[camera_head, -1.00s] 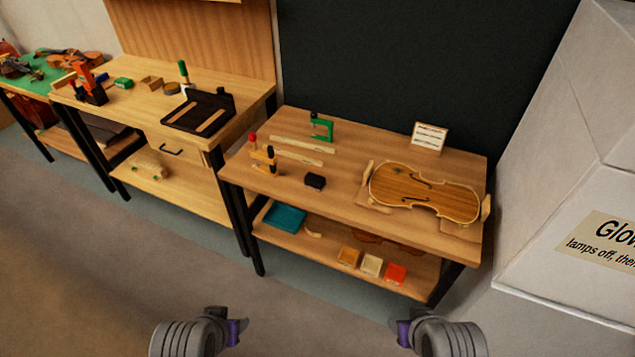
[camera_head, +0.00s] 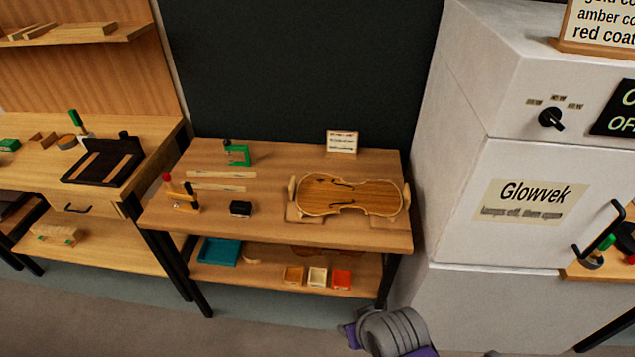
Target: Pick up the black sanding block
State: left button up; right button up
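The black sanding block (camera_head: 240,209) lies on the top of the low wooden bench (camera_head: 270,231), left of the violin body and near the bench's front edge. It is small and dark with a lighter patch on top. Nothing touches it. What appears to be my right gripper (camera_head: 350,334) shows at the bottom of the view, in front of and below the bench, well apart from the block. Its fingers are too small and partly hidden to tell whether they are open. My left gripper is not in view.
A violin body (camera_head: 345,195) lies right of the block. A clamp-like tool with red and black handles (camera_head: 182,195), wooden strips (camera_head: 220,180) and a green clamp (camera_head: 237,154) are nearby. A white cabinet (camera_head: 450,180) stands right of the bench. The floor in front is clear.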

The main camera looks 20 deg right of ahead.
aim_at(238, 209)
jog(key=i+u, duration=0.4)
jog(key=i+l+u, duration=0.1)
jog(key=i+u, duration=0.35)
jog(key=i, duration=0.1)
